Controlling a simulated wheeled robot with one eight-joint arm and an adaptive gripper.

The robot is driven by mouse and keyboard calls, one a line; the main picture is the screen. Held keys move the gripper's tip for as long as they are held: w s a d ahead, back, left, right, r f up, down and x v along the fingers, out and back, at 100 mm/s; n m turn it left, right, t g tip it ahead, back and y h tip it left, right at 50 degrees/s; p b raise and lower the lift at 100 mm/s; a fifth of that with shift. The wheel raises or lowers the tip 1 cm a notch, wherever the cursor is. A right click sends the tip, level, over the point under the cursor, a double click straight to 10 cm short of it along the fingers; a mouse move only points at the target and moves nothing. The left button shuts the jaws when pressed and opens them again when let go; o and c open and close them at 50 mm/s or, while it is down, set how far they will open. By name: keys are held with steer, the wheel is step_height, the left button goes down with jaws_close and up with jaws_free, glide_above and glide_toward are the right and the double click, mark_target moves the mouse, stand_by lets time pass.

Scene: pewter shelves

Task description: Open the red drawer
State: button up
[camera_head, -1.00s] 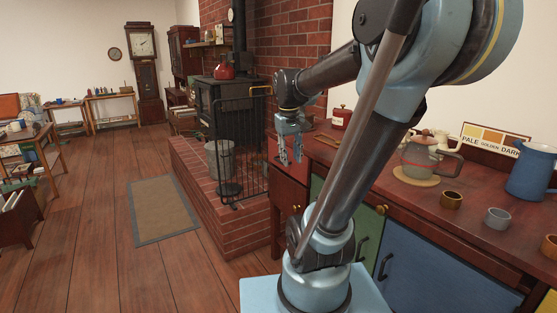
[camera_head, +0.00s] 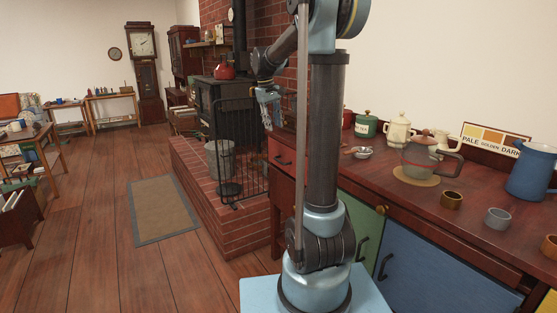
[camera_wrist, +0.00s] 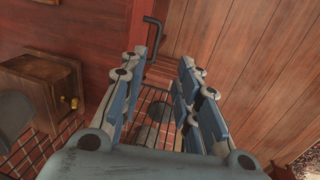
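The red drawer (camera_head: 283,157) is at the far left end of the wooden counter, with a dark handle on its front. It looks shut. My gripper (camera_head: 268,120) is above and to the left of the drawer front, in front of the stove side. In the wrist view my gripper (camera_wrist: 165,65) is open, with nothing between its fingers. The fingers appear apart from the handle.
A black fire guard (camera_head: 238,150) and brick hearth (camera_head: 215,210) stand left of the drawer. A wooden box with a brass knob (camera_wrist: 40,85) is at left in the wrist view. Pots and cups, including a blue jug (camera_head: 531,172), crowd the counter. The floor at left is open.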

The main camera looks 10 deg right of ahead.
steer(key=w, duration=0.1)
glide_toward(279, 162)
steer(key=f, duration=0.2)
steer(key=d+f, duration=0.1)
steer(key=f, duration=0.4)
steer(key=shift+w+d+f, duration=0.15)
steer(key=shift+w+d, duration=0.2)
steer(key=shift+w, duration=0.05)
jaws_close()
